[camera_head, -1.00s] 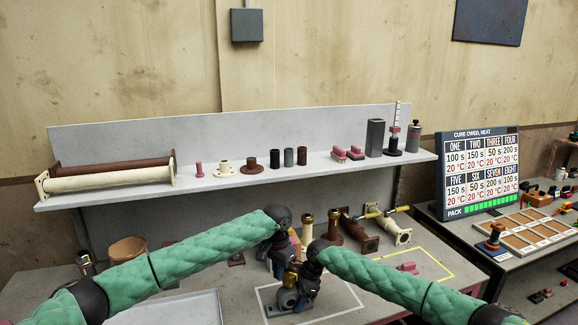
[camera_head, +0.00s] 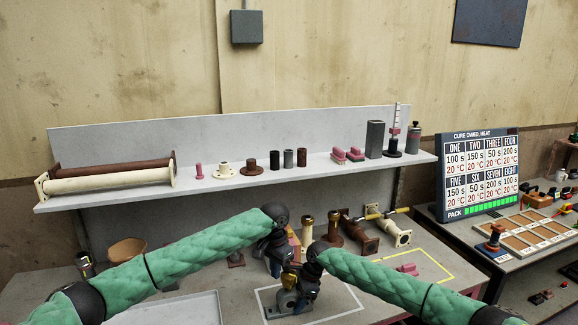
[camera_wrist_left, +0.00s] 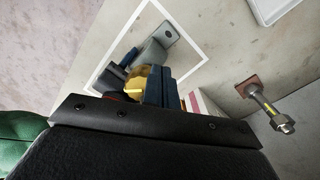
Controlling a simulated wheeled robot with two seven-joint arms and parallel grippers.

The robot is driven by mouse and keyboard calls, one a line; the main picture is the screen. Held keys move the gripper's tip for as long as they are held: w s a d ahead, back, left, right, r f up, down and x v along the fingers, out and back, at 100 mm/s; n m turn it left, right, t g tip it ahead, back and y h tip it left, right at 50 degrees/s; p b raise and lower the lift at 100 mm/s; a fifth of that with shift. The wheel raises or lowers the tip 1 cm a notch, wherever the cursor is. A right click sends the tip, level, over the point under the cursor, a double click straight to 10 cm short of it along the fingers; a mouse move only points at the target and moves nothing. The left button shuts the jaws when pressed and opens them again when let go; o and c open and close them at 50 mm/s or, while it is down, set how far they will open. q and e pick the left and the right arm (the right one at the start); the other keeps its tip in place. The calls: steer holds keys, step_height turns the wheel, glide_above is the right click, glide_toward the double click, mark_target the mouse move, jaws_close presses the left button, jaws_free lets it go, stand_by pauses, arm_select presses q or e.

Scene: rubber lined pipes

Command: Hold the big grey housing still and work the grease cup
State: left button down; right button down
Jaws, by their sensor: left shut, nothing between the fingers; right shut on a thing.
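The big grey housing (camera_head: 284,303) sits inside the white outlined square on the bench. It also shows in the left wrist view (camera_wrist_left: 160,45). My right gripper (camera_head: 303,290) is shut on the housing at its right side; its jaws hide part of it. The yellow grease cup (camera_head: 288,281) is on top of the housing, partly hidden between the grippers; in the left wrist view it shows as a yellow knob (camera_wrist_left: 141,80). My left gripper (camera_head: 274,268) is shut and empty, above and beside the cup. I cannot tell whether they touch.
Brass-topped and rusty pipe pieces (camera_head: 335,232) stand behind the grippers. A tan bowl (camera_head: 127,251) and a grey tray (camera_head: 175,308) lie left. A yellow outlined area (camera_head: 425,263) with a pink brush is right. The shelf (camera_head: 220,180) holds several parts.

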arm_select(q)
steer(key=shift+r, duration=2.3)
step_height(320, 180, down, 6)
steer(key=s+d, duration=0.2)
steer(key=shift+d, duration=0.4)
steer(key=shift+w, duration=0.1)
steer(key=shift+w+a, duration=0.4)
steer(key=shift+a, duration=0.2)
steer(key=shift+w+a, duration=0.45)
steer(key=shift+w, duration=0.2)
stand_by(0.6)
steer(key=shift+s+a, duration=0.1)
steer(key=shift+a, duration=0.1)
